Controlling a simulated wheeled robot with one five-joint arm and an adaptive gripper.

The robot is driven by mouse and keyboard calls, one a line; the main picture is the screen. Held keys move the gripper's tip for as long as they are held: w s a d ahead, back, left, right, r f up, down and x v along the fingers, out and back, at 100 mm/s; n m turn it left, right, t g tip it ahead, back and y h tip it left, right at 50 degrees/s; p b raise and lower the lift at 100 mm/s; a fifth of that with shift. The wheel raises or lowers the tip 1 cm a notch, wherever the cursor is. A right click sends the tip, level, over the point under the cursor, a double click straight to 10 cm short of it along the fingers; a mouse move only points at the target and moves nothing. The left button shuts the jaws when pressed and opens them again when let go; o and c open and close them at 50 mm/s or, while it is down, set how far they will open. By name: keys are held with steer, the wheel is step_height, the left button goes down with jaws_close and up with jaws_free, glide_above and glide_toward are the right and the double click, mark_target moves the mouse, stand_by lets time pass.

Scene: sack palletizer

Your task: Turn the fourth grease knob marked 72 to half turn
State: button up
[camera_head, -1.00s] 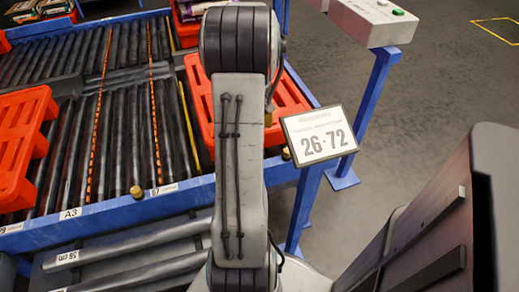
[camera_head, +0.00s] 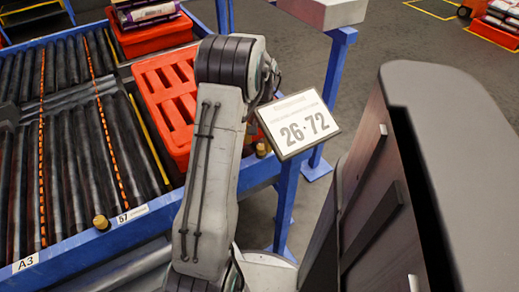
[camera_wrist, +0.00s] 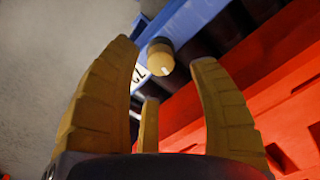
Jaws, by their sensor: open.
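In the wrist view, a brass grease knob (camera_wrist: 160,56) with a pale mark stands on the blue rail (camera_wrist: 196,20). A white label (camera_wrist: 140,73) beside it is partly hidden by a finger; only part of its number shows. My gripper (camera_wrist: 164,52) is open, its fingers on either side of the knob in the picture, with no clear contact. In the head view, a brass knob (camera_head: 262,149) sits on the rail just right of my arm, probably the same one; its label is not visible. Another knob (camera_head: 101,222) stands left of my arm by a label reading about 57.
A sign (camera_head: 298,124) reading 26·72 stands on a blue post close right of my arm. A red pallet (camera_head: 160,98) lies on the black rollers (camera_head: 68,165) behind the rail. Grey floor (camera_head: 398,38) is open at the upper right.

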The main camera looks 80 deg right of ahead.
mark_target(261, 147)
steer(key=shift+f+b, duration=0.45)
steer(key=shift+f, duration=1.55)
steer(key=shift+c, duration=0.3)
jaws_close()
